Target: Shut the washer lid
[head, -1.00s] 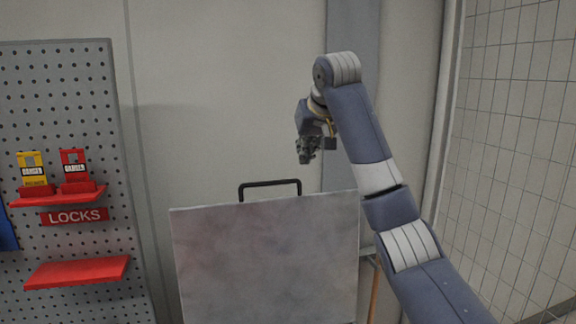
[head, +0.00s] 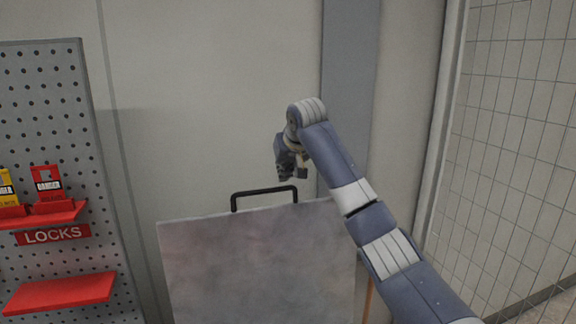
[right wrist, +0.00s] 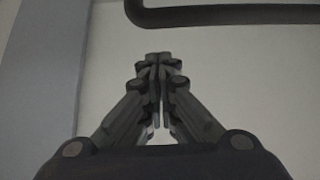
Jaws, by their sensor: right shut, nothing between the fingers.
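The washer lid (head: 260,265) is a grey metal panel standing raised in the middle of the head view. A black bar handle (head: 264,190) sits on its top edge. My right gripper (head: 287,174) is just above the right part of the handle, apart from it in the picture. In the right wrist view its fingers (right wrist: 158,62) are together with nothing between them, and the dark handle bar (right wrist: 225,15) crosses the top of that view. The washer body below the lid is out of view. My left gripper is not in view.
A pegboard (head: 60,130) with red shelves and a LOCKS sign (head: 53,234) stands at the left. A plain wall (head: 210,90) is behind the lid. A wire mesh (head: 520,140) is at the right.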

